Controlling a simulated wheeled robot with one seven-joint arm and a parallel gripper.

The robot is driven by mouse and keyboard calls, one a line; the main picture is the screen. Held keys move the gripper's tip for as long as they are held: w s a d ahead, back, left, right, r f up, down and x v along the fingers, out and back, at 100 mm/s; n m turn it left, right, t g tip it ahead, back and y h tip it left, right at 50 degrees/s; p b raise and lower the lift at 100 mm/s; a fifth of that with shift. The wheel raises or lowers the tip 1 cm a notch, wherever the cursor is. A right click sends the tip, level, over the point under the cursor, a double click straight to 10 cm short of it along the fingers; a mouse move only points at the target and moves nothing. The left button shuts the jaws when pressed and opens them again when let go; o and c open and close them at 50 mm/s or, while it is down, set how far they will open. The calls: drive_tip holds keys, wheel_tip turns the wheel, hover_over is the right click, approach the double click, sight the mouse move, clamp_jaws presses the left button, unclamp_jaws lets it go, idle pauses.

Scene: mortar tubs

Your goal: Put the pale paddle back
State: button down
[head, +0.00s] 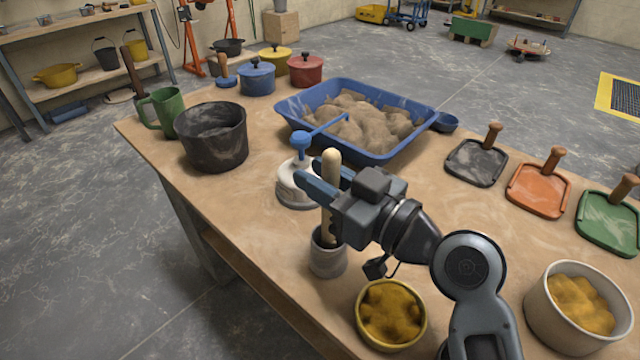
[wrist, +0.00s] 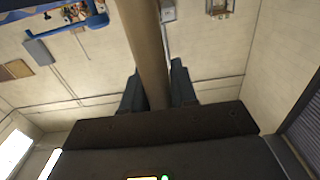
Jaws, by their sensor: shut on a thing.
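The pale paddle (head: 331,165) stands upright, with its wooden handle rising above my gripper. My gripper (head: 333,182) is shut on the handle. In the wrist view the handle (wrist: 147,50) runs up between the two dark fingers (wrist: 157,92). The paddle's lower part goes down into the mouth of a small grey cup (head: 327,261) on the table. Its bottom end is hidden inside the cup, so I cannot tell whether it touches the bottom.
A white and blue pump dispenser (head: 298,186) stands just behind the cup. A yellow-filled bowl (head: 391,345) sits close in front. A black bucket (head: 214,150) and a blue tray (head: 300,118) stand farther back.

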drive_tip(key=shift+f, duration=0.65)
drive_tip(key=shift+f, duration=0.15)
drive_tip(key=c, duration=0.9)
unclamp_jaws()
drive_tip(key=b+v, duration=0.2)
drive_tip(key=v, duration=1)
